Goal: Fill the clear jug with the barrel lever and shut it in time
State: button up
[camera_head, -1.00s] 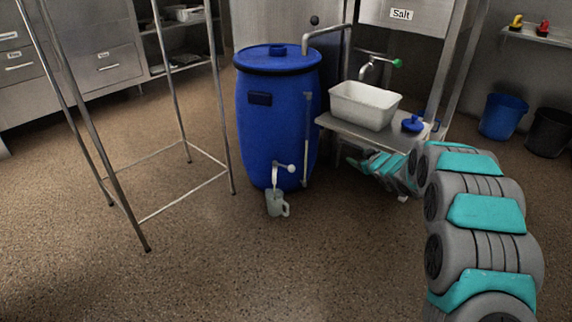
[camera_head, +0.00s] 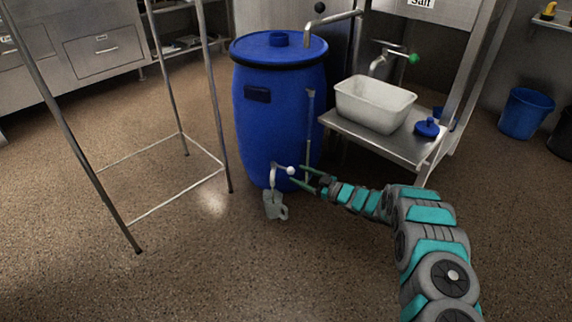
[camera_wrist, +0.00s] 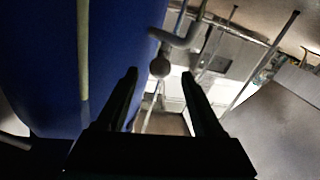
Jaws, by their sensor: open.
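The blue barrel (camera_head: 262,125) stands on the floor with a tap near its base. The tap lever ends in a pale ball knob (camera_head: 291,170), which also shows in the wrist view (camera_wrist: 160,67). The clear jug (camera_head: 273,207) is below the spout (camera_head: 273,178), handle to the right, and looks tilted. Whether it hangs or stands, and its fill level, I cannot tell. My gripper (camera_head: 297,173) is open at the right of the knob. In the wrist view the knob appears between the fingertips of my gripper (camera_wrist: 159,75); contact is not clear.
A metal bench (camera_head: 405,150) right of the barrel holds a white tub (camera_head: 375,112) and a blue lid (camera_head: 427,128). An open metal frame (camera_head: 228,150) stands left. A thin upright tube (camera_head: 309,135) runs beside the barrel. The front floor is clear.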

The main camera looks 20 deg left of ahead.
aim_at(287, 169)
jog(key=b+x, duration=0.1)
jog(key=x, duration=0.6)
jog(key=shift+a, duration=0.35)
grip_shut()
dwell(1.1)
